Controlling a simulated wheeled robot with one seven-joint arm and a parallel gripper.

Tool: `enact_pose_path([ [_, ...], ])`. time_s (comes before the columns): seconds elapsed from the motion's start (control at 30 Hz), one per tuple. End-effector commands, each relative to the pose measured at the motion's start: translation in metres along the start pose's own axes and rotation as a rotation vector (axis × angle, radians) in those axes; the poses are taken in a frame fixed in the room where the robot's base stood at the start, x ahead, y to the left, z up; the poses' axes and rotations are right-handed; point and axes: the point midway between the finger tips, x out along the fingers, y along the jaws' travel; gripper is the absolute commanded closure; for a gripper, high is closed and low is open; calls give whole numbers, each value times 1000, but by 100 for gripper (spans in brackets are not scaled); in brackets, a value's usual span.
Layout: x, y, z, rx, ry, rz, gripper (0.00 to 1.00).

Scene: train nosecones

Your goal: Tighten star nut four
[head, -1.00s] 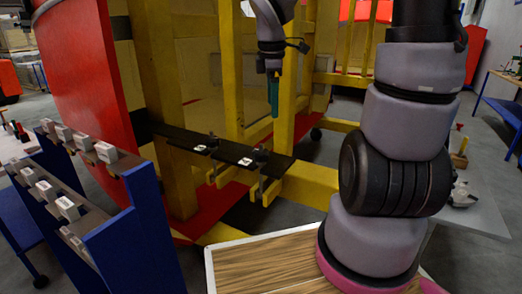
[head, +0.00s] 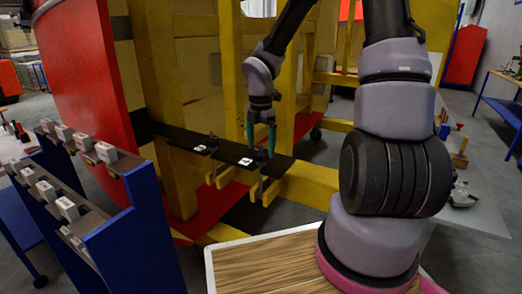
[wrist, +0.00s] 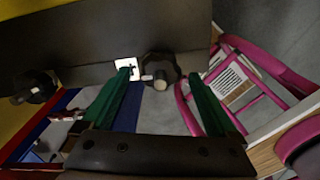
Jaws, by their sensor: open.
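A dark star nut (head: 259,155) sits near the right end of a black bar, beside a white marker tag (head: 245,162). It also shows in the wrist view (wrist: 148,67), with a pale round stud end beside it. A second dark star nut (head: 212,141) is further left on the bar and also shows at the left of the wrist view (wrist: 34,88). I cannot read which number either nut has. My gripper (head: 261,149) points down over the right-hand nut, its two green fingers open. In the wrist view, the nut lies between the fingertips (wrist: 160,76); contact cannot be told.
The black bar (head: 176,134) is fixed along a yellow frame (head: 305,185). A blue rack (head: 135,235) with several grey blocks stands at the left. A red curved panel (head: 85,75) rises behind it. A wood-topped surface (head: 265,262) lies in front.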

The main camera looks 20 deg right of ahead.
Motion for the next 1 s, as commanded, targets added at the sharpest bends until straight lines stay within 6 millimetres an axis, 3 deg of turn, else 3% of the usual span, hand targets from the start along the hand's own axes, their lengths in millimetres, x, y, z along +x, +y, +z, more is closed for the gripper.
enact_pose_path([
  [0.2, 16, 0, 0, 0, 0, 0, 6],
  [0.47, 17, 0, 0, 1, -1, 1, 6],
  [0.7, 16, 0, 0, 1, -1, 1, 92],
  [1.0, 16, 0, 0, 36, -1, 1, 92],
])
